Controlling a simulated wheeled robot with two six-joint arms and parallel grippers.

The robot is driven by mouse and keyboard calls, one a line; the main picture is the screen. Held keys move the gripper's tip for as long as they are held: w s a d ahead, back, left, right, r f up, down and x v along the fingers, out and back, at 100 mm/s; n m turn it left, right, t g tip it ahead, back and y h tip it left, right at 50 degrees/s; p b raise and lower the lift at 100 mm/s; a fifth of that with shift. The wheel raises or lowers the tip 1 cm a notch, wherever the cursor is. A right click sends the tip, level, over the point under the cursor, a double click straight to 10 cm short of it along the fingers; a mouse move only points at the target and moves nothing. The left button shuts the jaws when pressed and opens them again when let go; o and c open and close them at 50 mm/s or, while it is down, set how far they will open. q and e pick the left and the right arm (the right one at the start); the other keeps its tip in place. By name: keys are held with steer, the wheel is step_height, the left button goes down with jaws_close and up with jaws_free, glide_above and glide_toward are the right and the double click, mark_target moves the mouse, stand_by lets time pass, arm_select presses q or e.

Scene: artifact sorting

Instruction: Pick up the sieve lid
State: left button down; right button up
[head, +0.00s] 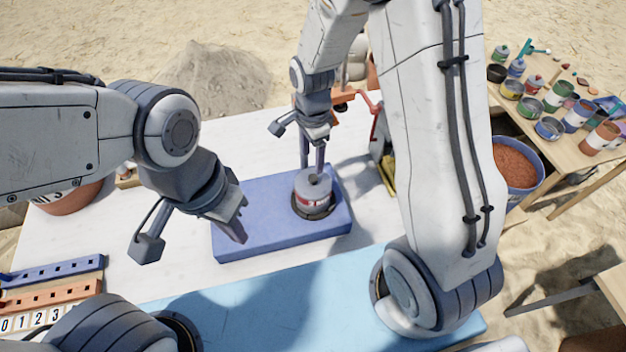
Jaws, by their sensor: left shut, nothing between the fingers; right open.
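A grey round lid (312,185), which I take as the sieve lid, sits on a short round container with a red and white band (312,202). The container stands upright in a dark ring on a purple-blue block (245,222). My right gripper (311,168) points down just behind and above the lid. Its fingers are open; whether they touch the lid's knob I cannot tell. My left gripper (239,226) is shut and empty over the left part of the block, apart from the container.
A light blue mat (240,310) lies in front of the block on the white table (130,255). Slotted blue (50,270) and orange (50,295) racks lie at the left. A side table (560,150) with pots and a bucket (515,165) stand at the right.

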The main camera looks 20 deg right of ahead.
mark_target(313, 177)
step_height(313, 177, down, 2)
steer(key=f, duration=0.1)
steer(key=f+p, duration=0.1)
steer(key=f, duration=0.1)
steer(key=f+p, duration=0.1)
steer(key=shift+s+f, duration=0.25)
steer(key=shift+w+f, duration=0.1)
steer(key=shift+f, duration=0.4)
jaws_close()
